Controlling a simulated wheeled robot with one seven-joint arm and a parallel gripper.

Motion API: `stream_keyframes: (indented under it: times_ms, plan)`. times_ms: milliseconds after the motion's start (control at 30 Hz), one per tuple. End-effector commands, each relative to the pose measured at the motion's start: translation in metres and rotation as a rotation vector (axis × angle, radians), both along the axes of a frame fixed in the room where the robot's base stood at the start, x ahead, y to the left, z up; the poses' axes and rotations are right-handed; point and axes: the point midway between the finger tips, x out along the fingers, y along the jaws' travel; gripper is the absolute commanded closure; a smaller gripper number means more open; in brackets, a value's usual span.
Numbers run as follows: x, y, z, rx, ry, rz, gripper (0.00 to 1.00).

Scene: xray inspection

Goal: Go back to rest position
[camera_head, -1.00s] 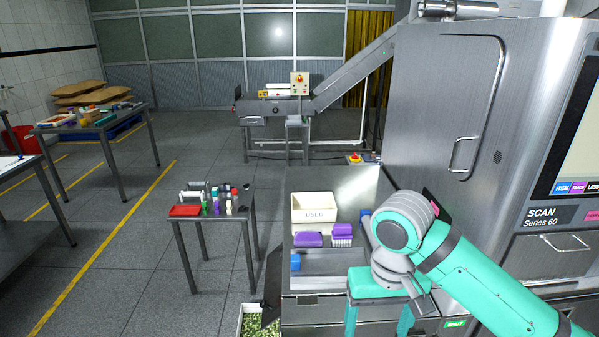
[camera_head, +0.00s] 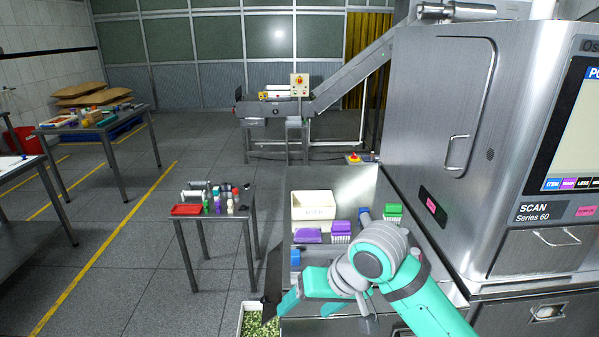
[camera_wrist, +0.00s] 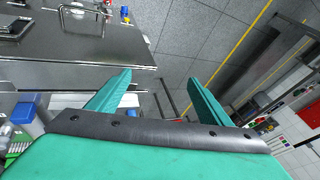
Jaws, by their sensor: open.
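My gripper (camera_head: 291,306) is at the front left of the steel work surface in the head view, low over its near edge, with my teal arm reaching in from the lower right. The wrist view shows its two teal fingers (camera_wrist: 158,92) spread apart with nothing between them. Past the fingers are grey floor tiles and a yellow floor line. The rest position itself is not marked in any view.
On the work surface are a cream bin (camera_head: 313,212), purple racks (camera_head: 307,236), a green rack (camera_head: 393,212) and a blue item (camera_head: 296,257). The scanner (camera_head: 440,110) stands right. A small table (camera_head: 190,222) with a red tray stands left, with open floor around it.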

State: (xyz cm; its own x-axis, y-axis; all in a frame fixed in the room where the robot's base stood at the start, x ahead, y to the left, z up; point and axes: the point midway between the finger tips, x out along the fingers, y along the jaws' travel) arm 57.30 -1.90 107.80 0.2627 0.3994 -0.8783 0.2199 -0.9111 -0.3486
Motion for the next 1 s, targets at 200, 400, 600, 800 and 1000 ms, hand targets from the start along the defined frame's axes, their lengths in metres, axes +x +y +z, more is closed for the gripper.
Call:
stream_keyframes:
  times_ms: [200, 400, 600, 800, 1000]
  plan:
    - [0.026, 0.073, 0.005, 0.26, -0.169, 0.027, 0.27]
    - [0.043, 0.12, 0.016, 0.471, -0.311, 0.0, 0.27]
    - [0.054, 0.148, 0.022, 0.652, -0.437, -0.07, 0.27]
    - [0.059, 0.16, 0.017, 0.787, -0.546, -0.18, 0.27]
    - [0.056, 0.16, -0.003, 0.866, -0.636, -0.318, 0.27]
